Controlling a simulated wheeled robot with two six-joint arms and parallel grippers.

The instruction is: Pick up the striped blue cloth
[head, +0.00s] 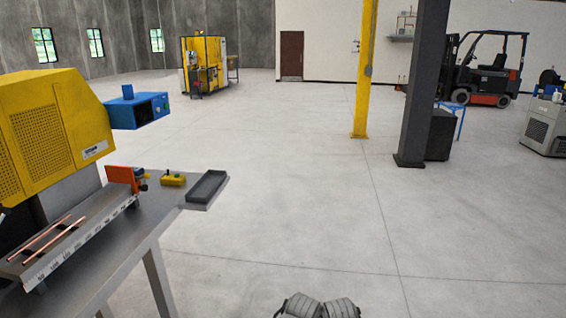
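I see no striped blue cloth in the head view. Two grey rounded parts of my own arms show at the bottom edge, right of the middle. No gripper fingers can be made out there. The arms are not over the workbench (161,213) at the left.
The workbench holds a yellow machine (35,135), copper tubes (50,238) on a rack, an orange block (119,175), a yellow button box (172,179) and a dark tray (206,187). A yellow post (365,75) and dark column (425,80) stand ahead. Open floor lies between.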

